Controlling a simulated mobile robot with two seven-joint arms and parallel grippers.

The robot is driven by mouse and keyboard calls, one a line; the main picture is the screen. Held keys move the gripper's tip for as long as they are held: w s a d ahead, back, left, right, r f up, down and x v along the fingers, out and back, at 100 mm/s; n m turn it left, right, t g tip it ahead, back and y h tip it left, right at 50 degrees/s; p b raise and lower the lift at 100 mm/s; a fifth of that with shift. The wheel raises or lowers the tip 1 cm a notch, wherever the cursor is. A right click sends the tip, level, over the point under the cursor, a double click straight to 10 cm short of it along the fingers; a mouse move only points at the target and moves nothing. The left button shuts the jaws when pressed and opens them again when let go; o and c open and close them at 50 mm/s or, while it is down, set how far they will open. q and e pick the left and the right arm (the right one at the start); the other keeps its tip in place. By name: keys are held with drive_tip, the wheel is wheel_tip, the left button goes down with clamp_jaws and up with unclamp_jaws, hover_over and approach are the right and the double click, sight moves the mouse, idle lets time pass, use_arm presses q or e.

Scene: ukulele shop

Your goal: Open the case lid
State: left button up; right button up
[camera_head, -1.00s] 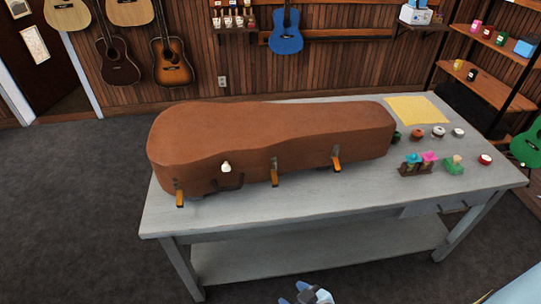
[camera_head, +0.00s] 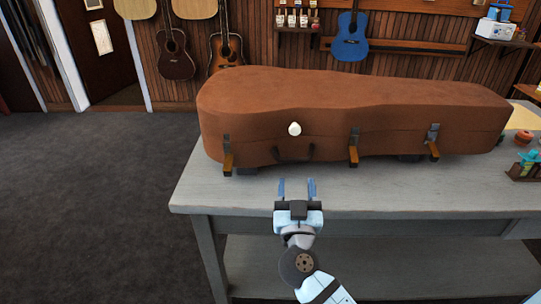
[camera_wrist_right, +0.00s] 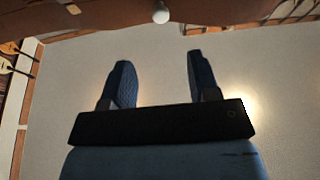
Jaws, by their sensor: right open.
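The brown instrument case (camera_head: 400,105) lies on the grey table, its lid down. Several latches hang along its front, such as the left latch (camera_head: 228,158), the middle latch (camera_head: 353,150) and the right latch (camera_head: 433,145). A dark handle (camera_head: 293,154) and a white knob (camera_head: 295,129) are on the front too. My right gripper (camera_head: 297,188) is open and empty, in front of the case below the handle, apart from it. In the right wrist view its two fingers (camera_wrist_right: 158,80) are spread, with the white knob (camera_wrist_right: 161,15) at the top edge.
The grey table (camera_head: 400,196) has a clear strip along its front edge. Small items (camera_head: 524,165) stand at its right. A blue ukulele (camera_head: 350,38) and other instruments hang on the wooden wall behind. The floor at left is clear.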

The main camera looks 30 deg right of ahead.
sight(295, 131)
drive_tip(key=shift+h, duration=0.3)
drive_tip(key=p+x, duration=0.1)
drive_tip(key=x, duration=0.3)
drive_tip(key=p+x, duration=0.1)
drive_tip(key=x, duration=0.3)
drive_tip(key=r+p+x, duration=0.1)
drive_tip(key=x, duration=0.3)
drive_tip(key=shift+w, duration=0.2)
drive_tip(key=shift+w+d+r+p, duration=0.2)
drive_tip(key=shift+w+d+p, duration=0.15)
drive_tip(key=shift+w, duration=0.25)
drive_tip(key=shift+c, duration=0.2)
clamp_jaws()
drive_tip(key=shift+r, duration=0.1)
